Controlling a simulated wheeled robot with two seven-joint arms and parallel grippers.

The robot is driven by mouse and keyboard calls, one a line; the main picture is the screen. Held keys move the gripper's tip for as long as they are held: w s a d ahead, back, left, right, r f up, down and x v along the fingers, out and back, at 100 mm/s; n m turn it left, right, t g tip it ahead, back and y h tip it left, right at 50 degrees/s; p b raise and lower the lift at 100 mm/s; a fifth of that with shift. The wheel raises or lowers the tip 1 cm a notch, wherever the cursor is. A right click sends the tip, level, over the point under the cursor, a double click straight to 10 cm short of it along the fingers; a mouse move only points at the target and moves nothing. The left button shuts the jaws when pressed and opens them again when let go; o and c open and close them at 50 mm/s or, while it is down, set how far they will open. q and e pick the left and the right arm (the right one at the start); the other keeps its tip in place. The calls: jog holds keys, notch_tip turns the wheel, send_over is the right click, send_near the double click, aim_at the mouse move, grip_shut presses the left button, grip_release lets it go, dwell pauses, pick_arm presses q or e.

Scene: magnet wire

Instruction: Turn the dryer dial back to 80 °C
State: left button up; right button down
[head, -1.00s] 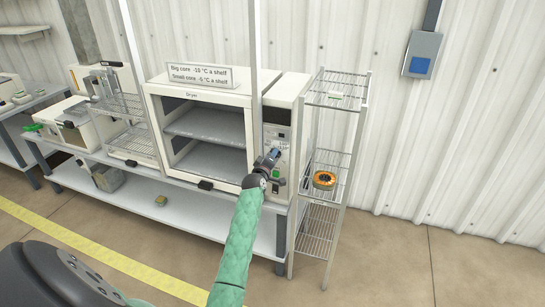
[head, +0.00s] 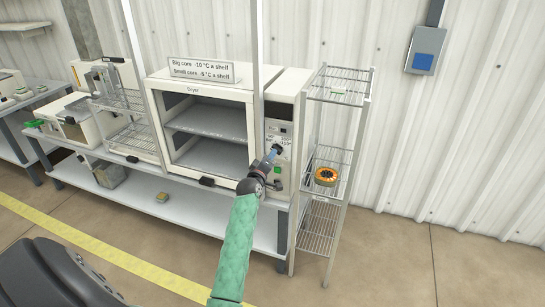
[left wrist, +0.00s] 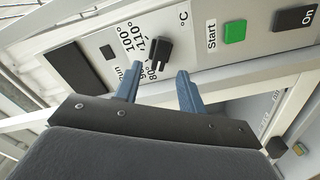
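The dryer (head: 251,113) is a white cabinet with an open-looking front and a control panel on its right. Its dial (left wrist: 161,49) is a black knob on that panel, with printed temperatures around it, including 80°, 100° and 110°. I cannot tell for sure which mark the knob points to. My left gripper (left wrist: 157,78) is open, its two blue fingertips just short of the knob and spread to either side of it. In the head view the left gripper (head: 270,157) is at the panel and partly hides the dial area. My right gripper is not in view.
A green Start button (left wrist: 235,31) and a dark On switch (left wrist: 295,17) sit beside the dial. A wire rack (head: 340,99) right of the dryer holds an orange ring-shaped core (head: 326,177). A sign (head: 202,71) stands on the dryer. Open floor lies to the right.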

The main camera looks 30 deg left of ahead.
pick_arm(q)
jog(key=shift+v, duration=1.25)
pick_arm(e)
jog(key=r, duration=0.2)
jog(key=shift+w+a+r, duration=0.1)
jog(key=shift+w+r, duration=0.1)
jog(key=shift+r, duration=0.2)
pick_arm(q)
jog(key=s+d+f+m+g+h, duration=0.2)
jog(key=s+d+f+m+g, duration=0.3)
jog(key=d+f+m, duration=0.35)
jog(key=s+d+f+m+g+h, duration=0.2)
jog(key=s+d+f+m+g, duration=0.35)
jog(key=d+f, duration=0.5)
jog(key=s+d+f+m+g, duration=0.1)
jog(key=s+d+f, duration=0.4)
jog(key=s, duration=0.7)
jog(key=s+d+f+m+g, duration=0.1)
jog(key=s+d+f+g, duration=0.1)
jog(key=s+d+f, duration=0.4)
jog(key=s+d+f+g+h, duration=0.1)
jog(key=s+d+f, duration=0.4)
jog(key=s, duration=1.2)
notch_tip(320, 180, down, 2)
jog(key=shift+s+d+f+m+g, duration=0.1)
jog(key=shift+s+d+m+g, duration=0.25)
jog(key=shift+g, duration=0.5)
